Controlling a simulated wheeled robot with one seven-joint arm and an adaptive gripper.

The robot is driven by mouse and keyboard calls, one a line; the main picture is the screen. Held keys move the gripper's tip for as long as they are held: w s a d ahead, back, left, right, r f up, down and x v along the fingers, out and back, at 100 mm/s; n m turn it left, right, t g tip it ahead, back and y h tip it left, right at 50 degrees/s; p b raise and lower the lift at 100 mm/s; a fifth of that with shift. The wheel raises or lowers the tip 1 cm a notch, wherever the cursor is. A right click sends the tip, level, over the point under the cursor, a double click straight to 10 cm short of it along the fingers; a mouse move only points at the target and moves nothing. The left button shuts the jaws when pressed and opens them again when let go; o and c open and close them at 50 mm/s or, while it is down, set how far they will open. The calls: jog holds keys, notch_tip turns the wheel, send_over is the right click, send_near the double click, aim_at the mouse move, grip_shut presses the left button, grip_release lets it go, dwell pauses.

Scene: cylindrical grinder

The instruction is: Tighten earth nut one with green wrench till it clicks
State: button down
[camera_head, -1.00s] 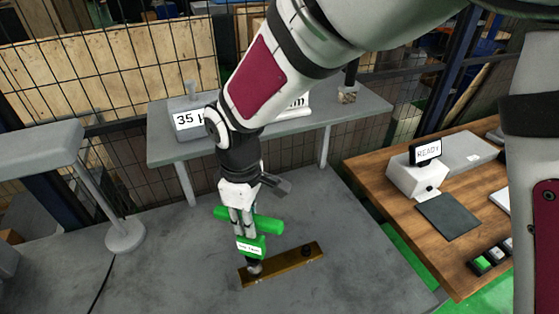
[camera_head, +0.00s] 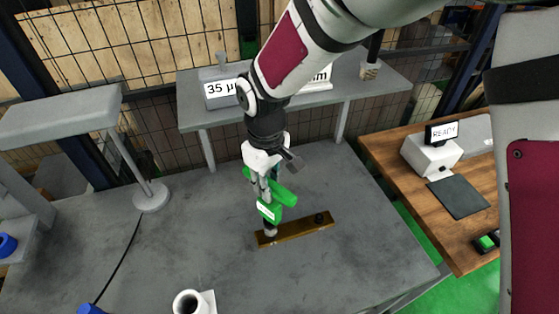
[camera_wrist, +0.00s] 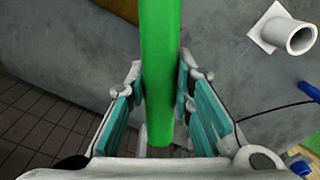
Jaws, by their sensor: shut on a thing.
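The green wrench (camera_head: 268,208) stands over the left end of a brass bar (camera_head: 297,230), with its T-shaped green handle on top. Its grey lower end (camera_head: 269,228) meets the bar there and hides whatever nut is under it. A dark nut (camera_head: 319,218) shows at the bar's right end. My gripper (camera_head: 264,190) is shut on the green handle. In the wrist view the handle (camera_wrist: 160,70) runs between my two teal-padded fingers. The label on the wrench is too small to read.
The bar lies on a grey table (camera_head: 200,245). A white hollow cylinder (camera_head: 190,303) stands at the front. A grey shelf (camera_head: 400,84) with signs is behind. A wooden desk (camera_head: 400,175) at right carries a display (camera_head: 441,131) reading READY. Bare table surrounds the bar.

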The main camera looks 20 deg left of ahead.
jog(key=shift+d+f+m+p, duration=0.1)
jog(key=shift+m+p, duration=0.4)
jog(key=shift+m, duration=0.5)
jog(key=shift+n, duration=0.5)
jog(key=shift+r+p, duration=0.3)
jog(key=shift+r, duration=2.4)
jog(key=shift+r+p, duration=0.35)
jog(key=shift+r, duration=2.05)
